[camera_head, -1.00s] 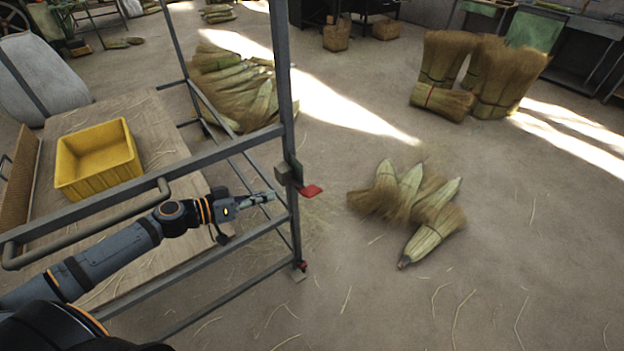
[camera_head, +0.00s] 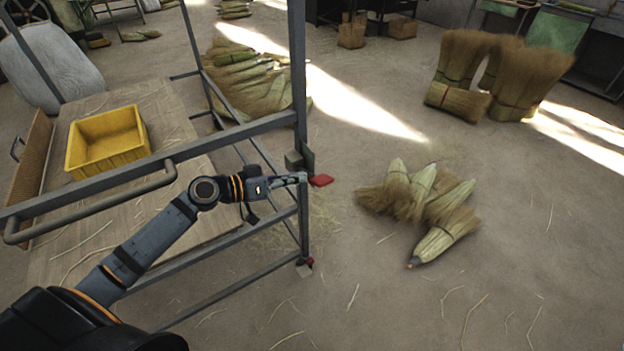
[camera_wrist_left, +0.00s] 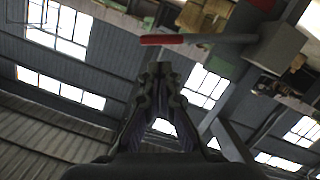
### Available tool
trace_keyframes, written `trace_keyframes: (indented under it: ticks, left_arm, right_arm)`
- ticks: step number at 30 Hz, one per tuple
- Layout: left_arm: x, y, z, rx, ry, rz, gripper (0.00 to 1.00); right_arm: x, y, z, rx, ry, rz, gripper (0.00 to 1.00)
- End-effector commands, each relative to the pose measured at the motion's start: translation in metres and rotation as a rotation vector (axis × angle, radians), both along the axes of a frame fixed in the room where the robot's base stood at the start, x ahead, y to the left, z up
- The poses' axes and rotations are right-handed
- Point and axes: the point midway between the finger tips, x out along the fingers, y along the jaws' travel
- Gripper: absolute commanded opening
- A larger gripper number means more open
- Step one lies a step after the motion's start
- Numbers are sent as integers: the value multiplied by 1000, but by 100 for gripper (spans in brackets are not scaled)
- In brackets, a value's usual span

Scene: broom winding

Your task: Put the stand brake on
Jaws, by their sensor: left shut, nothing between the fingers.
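The grey metal stand (camera_head: 235,130) is an open frame at the left of the head view. A brake lever with a red end (camera_head: 321,181) sticks out to the right from a block on its near right post. In the left wrist view the lever (camera_wrist_left: 162,40) crosses above my fingers, its red end at left and its block (camera_wrist_left: 277,47) at right. My left gripper (camera_head: 303,178) is shut and empty, its tip close to the lever; I cannot tell whether they touch. A second small red part (camera_head: 308,262) sits low on the same post. My right gripper is out of view.
A yellow crate (camera_head: 107,142) sits on a wooden board (camera_head: 185,128) behind the stand's rails. Broom heads (camera_head: 440,235) lie on the floor to the right, and bundles (camera_head: 520,75) stand farther back.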

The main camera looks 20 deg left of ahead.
Motion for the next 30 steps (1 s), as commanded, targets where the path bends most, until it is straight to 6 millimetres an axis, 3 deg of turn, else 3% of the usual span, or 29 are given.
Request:
trace_keyframes:
  ticks: [12,30]
  left_arm:
    - [31,-30,-9,-1,-1,0,0]
    - [31,-34,-17,23,-16,-1,0]
  right_arm:
    - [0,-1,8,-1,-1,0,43]
    - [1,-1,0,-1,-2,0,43]
